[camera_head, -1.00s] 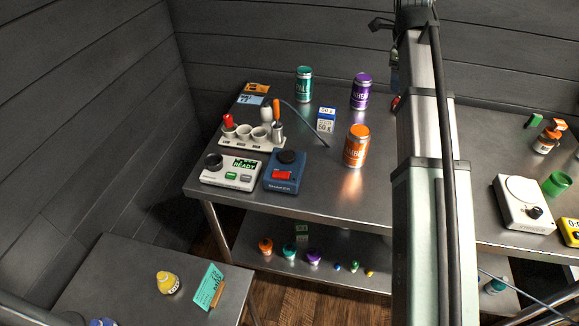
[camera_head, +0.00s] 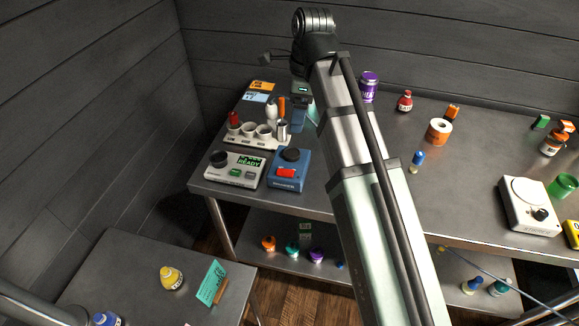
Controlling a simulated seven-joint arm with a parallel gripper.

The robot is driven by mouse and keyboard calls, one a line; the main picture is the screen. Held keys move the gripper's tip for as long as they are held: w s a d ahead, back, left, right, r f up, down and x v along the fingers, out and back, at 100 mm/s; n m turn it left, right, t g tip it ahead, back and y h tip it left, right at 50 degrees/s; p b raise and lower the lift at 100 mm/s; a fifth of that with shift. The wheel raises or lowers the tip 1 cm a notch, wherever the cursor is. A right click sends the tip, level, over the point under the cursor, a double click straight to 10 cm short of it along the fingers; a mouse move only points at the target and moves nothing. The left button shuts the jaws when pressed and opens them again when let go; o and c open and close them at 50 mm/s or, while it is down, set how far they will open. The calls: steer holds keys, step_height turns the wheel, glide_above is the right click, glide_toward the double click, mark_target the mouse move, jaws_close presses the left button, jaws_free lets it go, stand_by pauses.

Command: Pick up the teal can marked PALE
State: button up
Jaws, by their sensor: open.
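My gripper (camera_head: 301,90) is partly in view at the table's back left, beside the upper end of my arm. Its jaws are open, but my arm hides most of it and the fingers do not show clearly. The teal can marked PALE is largely hidden behind my arm and gripper. A small teal patch (camera_head: 312,112) shows at the arm's left edge; I cannot tell whether it is the can. Contact between gripper and can cannot be seen.
A purple can (camera_head: 369,87) stands right of my arm. Left are a cup rack (camera_head: 258,142), a white READY device (camera_head: 233,169) and a blue device (camera_head: 287,170). A red bottle (camera_head: 405,101) and orange roll (camera_head: 439,131) stand farther right on the steel table (camera_head: 470,170).

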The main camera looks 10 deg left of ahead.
glide_above(290, 153)
steer(key=f, duration=0.4)
steer(key=d+f, duration=0.1)
steer(key=f, duration=0.1)
steer(key=shift+w+f, duration=0.2)
steer(key=shift+w, duration=0.1)
steer(key=shift+s+a+f, duration=0.15)
steer(key=shift+a+f, duration=0.05)
steer(key=shift+f, duration=1.1)
steer(key=shift+s+a+f, duration=0.15)
steer(key=shift+f, duration=1.15)
steer(key=shift+c, duration=0.4)
jaws_close()
steer(key=shift+r, duration=0.1)
